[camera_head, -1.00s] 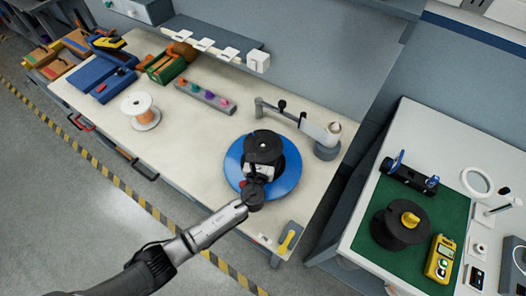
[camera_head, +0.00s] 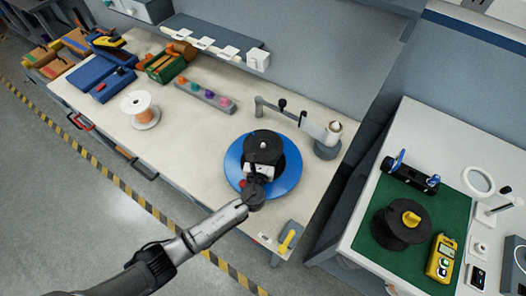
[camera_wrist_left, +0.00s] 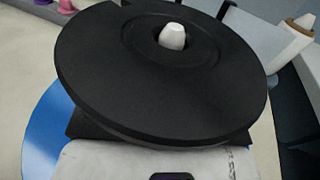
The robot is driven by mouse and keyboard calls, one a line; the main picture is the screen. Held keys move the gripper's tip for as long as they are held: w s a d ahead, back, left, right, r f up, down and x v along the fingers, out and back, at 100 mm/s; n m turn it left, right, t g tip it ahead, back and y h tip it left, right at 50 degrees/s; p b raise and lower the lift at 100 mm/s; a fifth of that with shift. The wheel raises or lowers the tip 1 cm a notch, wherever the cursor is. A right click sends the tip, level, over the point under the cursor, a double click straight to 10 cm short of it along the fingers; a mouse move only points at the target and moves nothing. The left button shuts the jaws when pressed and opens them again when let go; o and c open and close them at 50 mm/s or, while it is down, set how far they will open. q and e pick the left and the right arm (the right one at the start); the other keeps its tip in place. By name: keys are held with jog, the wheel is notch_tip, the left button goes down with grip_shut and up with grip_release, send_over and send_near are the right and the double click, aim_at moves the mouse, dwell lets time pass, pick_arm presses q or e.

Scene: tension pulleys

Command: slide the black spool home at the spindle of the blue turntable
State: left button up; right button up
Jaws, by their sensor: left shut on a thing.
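The black spool (camera_head: 262,139) is over the blue turntable (camera_head: 287,181), near its middle. The pale tip of the spindle (camera_wrist_left: 173,37) shows in the hole of the spool's top flange (camera_wrist_left: 130,85) in the left wrist view. The flange looks tilted there, and the tip sits off toward the hole's far side. My left gripper (camera_head: 259,172) comes in from the near side and is shut on the spool. The fingertips and the spool's lower end are hidden, so I cannot tell whether it touches the turntable. My right gripper is out of view.
An arm fixture (camera_head: 303,120) with a grey post stands right behind the turntable. A strip of coloured pegs (camera_head: 205,96) and a copper wire spool (camera_head: 141,108) are to the left. A yellow-handled tool (camera_head: 287,241) lies at the front corner. Another black spool (camera_head: 390,232) is on the green mat.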

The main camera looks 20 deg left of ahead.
pick_arm(q)
jog(key=o, duration=1.4)
jog(key=shift+f, duration=0.1)
jog(key=s, duration=0.4)
jog(key=s+d, duration=0.1)
jog(key=s, duration=0.4)
jog(key=s+d, duration=0.1)
jog(key=s, duration=0.3)
jog(key=shift+s+d, duration=0.25)
jog(key=shift+d, duration=0.15)
